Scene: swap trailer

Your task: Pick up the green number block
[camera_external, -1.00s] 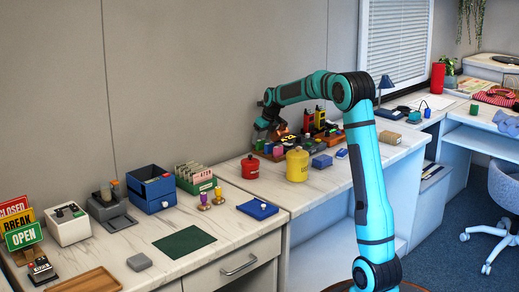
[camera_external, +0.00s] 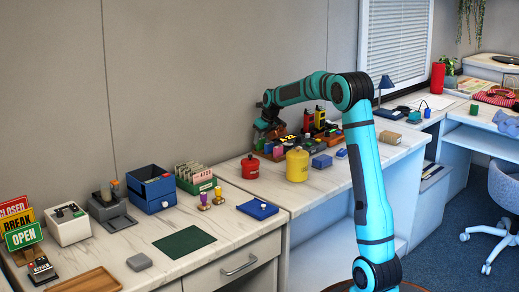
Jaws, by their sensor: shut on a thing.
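My gripper (camera_external: 268,132) is at the back of the marble counter, above a row of small coloured blocks. It points down and is shut on a small green block (camera_external: 260,145), which looks like the green number block. The block is low, close to the tray or counter; whether it touches the surface is too small to tell. Its number cannot be read. A pink block (camera_external: 278,153) stands just to its right, below the gripper.
A red canister (camera_external: 250,167) and a yellow canister (camera_external: 297,165) stand in front of the gripper. Blue boxes (camera_external: 322,161) lie to the right. A black and red device (camera_external: 309,121) stands behind. The counter (camera_external: 235,182) left of the red canister has bare room.

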